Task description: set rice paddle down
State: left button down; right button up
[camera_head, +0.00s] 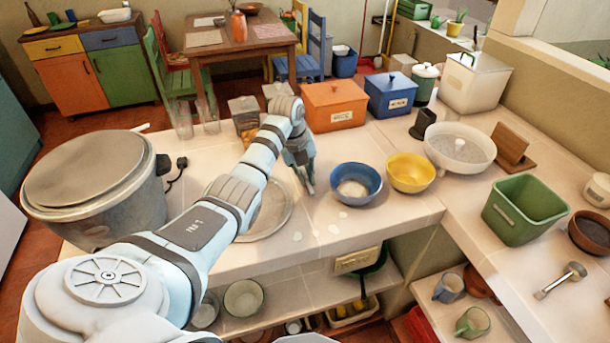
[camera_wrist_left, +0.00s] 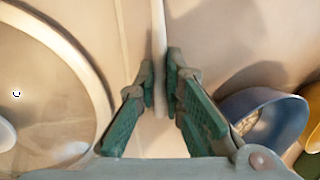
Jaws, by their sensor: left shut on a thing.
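My left gripper (camera_head: 308,188) points down over the tiled counter, between the round tray and the blue bowl. In the left wrist view its green fingers (camera_wrist_left: 160,88) are shut on a thin, pale rice paddle (camera_wrist_left: 158,35), seen edge-on. The paddle cannot be made out in the head view, and whether it touches the counter is unclear. The round tray (camera_head: 284,225) lies left of the gripper, partly behind my arm; its rim (camera_wrist_left: 97,85) shows in the wrist view. The blue bowl (camera_head: 371,194) with white contents stands to the right. My right gripper is not in view.
A yellow bowl (camera_head: 411,172) and a white round dish (camera_head: 460,150) stand farther right. A large metal pot (camera_head: 95,185) is at left. Orange (camera_head: 335,106) and blue boxes (camera_head: 391,94) stand behind. Small white spots (camera_head: 333,228) lie near the counter's front edge.

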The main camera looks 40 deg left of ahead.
pick_arm(q)
jog(key=c, duration=2)
grip_release()
jog(key=shift+f, duration=0.1)
jog(key=shift+o, duration=0.2)
jog(key=p+v, duration=0.1)
jog(key=v, duration=1.1)
jog(key=shift+p, duration=0.4)
